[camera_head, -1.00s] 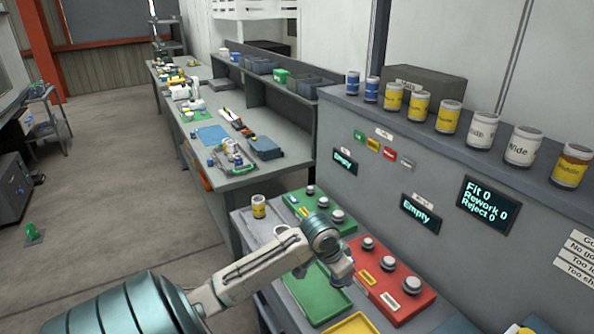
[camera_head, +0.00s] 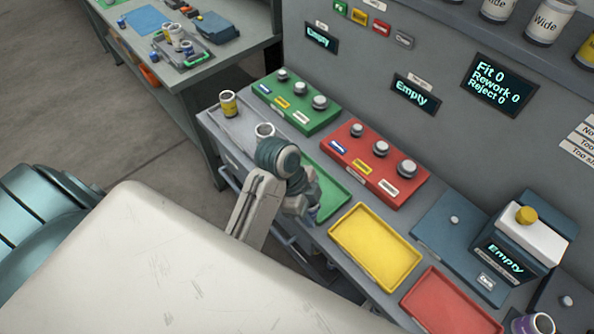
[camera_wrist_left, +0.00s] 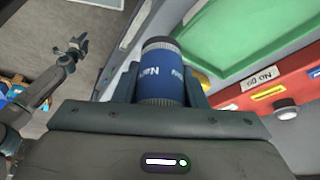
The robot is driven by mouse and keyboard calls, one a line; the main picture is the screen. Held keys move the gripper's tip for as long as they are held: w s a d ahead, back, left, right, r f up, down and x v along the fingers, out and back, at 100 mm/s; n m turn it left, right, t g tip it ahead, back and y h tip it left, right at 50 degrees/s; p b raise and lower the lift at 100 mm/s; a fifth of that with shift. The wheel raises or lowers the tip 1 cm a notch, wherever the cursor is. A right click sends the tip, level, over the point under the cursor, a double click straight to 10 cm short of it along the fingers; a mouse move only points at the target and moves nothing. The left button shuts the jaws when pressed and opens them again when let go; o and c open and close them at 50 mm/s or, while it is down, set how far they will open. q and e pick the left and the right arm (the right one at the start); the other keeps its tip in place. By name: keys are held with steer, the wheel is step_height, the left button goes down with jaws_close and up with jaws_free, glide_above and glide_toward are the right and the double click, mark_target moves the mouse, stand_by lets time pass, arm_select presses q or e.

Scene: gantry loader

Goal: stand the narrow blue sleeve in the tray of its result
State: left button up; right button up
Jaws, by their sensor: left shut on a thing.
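The narrow blue sleeve (camera_wrist_left: 160,72) has a grey knurled band and white lettering. My left gripper (camera_wrist_left: 158,90) is shut on it, with one finger on each side. In the head view this gripper (camera_head: 304,209) is over the near edge of the green tray (camera_head: 333,196), and only a bit of the sleeve (camera_head: 312,216) shows below the jaws. The green tray also shows in the left wrist view (camera_wrist_left: 250,35) and looks empty. The yellow tray (camera_head: 375,246) and red tray (camera_head: 450,306) are empty. An arm with a small gripper (camera_wrist_left: 76,46), apparently my right, shows in the left wrist view; its jaws are unclear.
Behind the trays stand a green block (camera_head: 296,107) and a red block (camera_head: 376,166) with knobs. A blue-grey device (camera_head: 505,255) and a purple sleeve (camera_head: 533,325) are at right.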

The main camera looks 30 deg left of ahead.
arm_select(q)
steer(key=w+a+b, duration=0.1)
steer(key=w+a, duration=0.1)
steer(key=w+a+f+b, duration=0.1)
steer(key=w+a, duration=0.1)
steer(key=w, duration=0.1)
steer(key=w+a+b, duration=0.2)
steer(key=w, duration=0.1)
steer(key=shift+w+a+f, duration=0.2)
steer(key=shift+a+f, duration=0.05)
steer(key=shift+a, duration=0.15)
steer(key=w, duration=0.1)
steer(key=w+a+p, duration=0.1)
steer(key=a+p, duration=0.1)
steer(key=shift+w+r, duration=0.25)
steer(key=shift+w, duration=0.15)
steer(key=shift+w+a+f, duration=0.2)
steer(key=shift+w+a, duration=0.25)
step_height(320, 180, down, 3)
steer(key=shift+r+p, duration=0.1)
steer(key=shift+p, duration=0.95)
steer(key=shift+f, duration=0.4)
steer(key=shift+f, duration=0.15)
steer(key=o, duration=1.3)
